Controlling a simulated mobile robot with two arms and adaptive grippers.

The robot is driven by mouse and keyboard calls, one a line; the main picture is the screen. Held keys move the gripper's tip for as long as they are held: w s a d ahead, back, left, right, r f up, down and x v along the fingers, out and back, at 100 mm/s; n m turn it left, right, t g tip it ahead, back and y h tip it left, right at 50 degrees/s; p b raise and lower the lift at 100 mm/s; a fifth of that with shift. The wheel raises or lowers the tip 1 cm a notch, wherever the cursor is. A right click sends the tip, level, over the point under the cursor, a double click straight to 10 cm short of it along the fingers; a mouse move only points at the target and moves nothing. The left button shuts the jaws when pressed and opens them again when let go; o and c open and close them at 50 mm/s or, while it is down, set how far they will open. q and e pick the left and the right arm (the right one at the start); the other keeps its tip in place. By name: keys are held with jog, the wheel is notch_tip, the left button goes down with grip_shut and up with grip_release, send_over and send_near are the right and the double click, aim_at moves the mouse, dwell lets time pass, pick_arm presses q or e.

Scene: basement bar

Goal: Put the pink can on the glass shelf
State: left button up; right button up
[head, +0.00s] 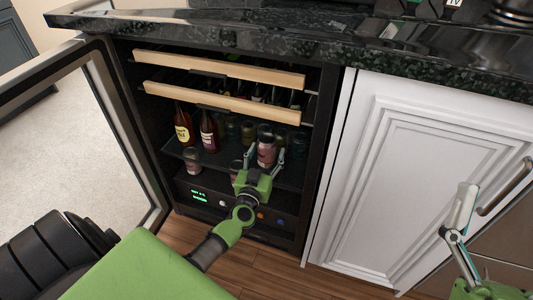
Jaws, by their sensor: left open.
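The pink can (266,151) is upright inside the open cooler, at the glass shelf (220,169). It appears to stand on the shelf near the front right, but its base is partly hidden by my gripper. My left gripper (265,160) is open, with its fingers on either side of the can; I cannot tell whether they touch it. My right gripper (460,212) is at the far right, in front of the white cabinet and away from the can; its finger opening is not clear.
Dark bottles (208,132) and a similar can (192,160) are on the shelf's left side. Dark glasses stand behind. Wood-fronted racks (235,103) are above. The open glass door (75,130) bounds the left, the white cabinet (400,180) the right.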

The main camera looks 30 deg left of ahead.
aim_at(264, 158)
pick_arm(q)
jog(key=shift+r, duration=0.15)
pick_arm(e)
jog(key=shift+w, duration=0.15)
pick_arm(q)
jog(key=p+v, duration=0.1)
jog(key=v, duration=0.3)
jog(key=shift+s+d+p, duration=0.15)
jog(key=shift+s+p, duration=0.15)
jog(key=shift+s, duration=0.1)
jog(key=p+v, duration=0.1)
jog(key=v, duration=0.6)
pick_arm(e)
jog(key=w+f+g+h, duration=0.1)
jog(key=w+f+g, duration=0.2)
jog(key=f, duration=0.3)
jog(key=w+f+g+h, duration=0.2)
jog(key=w+f+g, duration=0.1)
jog(key=f, duration=0.4)
jog(key=shift+w+g, duration=0.2)
jog(key=shift+g, duration=0.6)
